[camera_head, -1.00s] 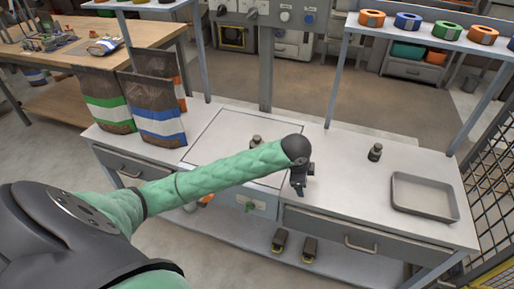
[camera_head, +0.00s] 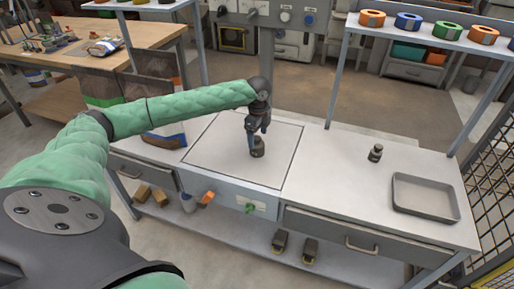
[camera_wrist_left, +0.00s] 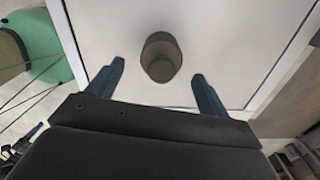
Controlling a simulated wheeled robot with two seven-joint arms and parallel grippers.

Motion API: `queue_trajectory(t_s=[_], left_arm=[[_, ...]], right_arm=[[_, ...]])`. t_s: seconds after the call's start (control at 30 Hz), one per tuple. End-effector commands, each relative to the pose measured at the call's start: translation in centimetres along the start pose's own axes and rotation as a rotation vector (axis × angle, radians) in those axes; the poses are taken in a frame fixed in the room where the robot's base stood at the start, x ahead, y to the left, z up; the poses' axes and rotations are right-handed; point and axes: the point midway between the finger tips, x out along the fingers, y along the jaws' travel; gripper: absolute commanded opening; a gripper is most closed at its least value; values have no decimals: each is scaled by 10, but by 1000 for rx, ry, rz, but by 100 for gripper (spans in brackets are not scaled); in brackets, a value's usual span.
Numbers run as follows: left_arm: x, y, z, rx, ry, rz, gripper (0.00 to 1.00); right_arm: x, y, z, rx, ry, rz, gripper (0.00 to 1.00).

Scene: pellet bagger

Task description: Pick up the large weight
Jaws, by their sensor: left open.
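A dark, knobbed weight (camera_head: 257,149) stands upright on the square pale plate (camera_head: 215,150) set in the bench. My left gripper (camera_head: 253,133) points down just above and behind it, open and empty. In the left wrist view the weight (camera_wrist_left: 161,58) appears between and slightly beyond the two blue fingertips, apart from both. A second dark weight (camera_head: 375,153) stands on the bench to the right. I cannot tell for sure which weight is larger. My right gripper is not in view.
A grey empty tray (camera_head: 425,198) lies at the bench's right end. Bags (camera_head: 160,85) stand at the left, partly hidden by my left arm. A shelf with tape rolls (camera_head: 440,28) rises behind. Bench around the second weight is clear.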

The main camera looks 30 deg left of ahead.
Motion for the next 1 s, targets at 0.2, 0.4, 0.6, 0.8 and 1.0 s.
queue_trajectory(t_s=[0.2,0.4,0.6,0.8,1.0], left_arm=[[16,0,0,-1,0,2,79],[36,-1,2,-2,-1,2,79],[61,-1,3,-1,0,1,79],[65,-2,3,-1,-1,0,79],[64,-2,3,-1,-1,0,48]], right_arm=[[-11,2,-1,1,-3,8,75],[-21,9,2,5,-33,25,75],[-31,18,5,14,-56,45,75],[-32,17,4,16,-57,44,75],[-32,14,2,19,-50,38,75]])
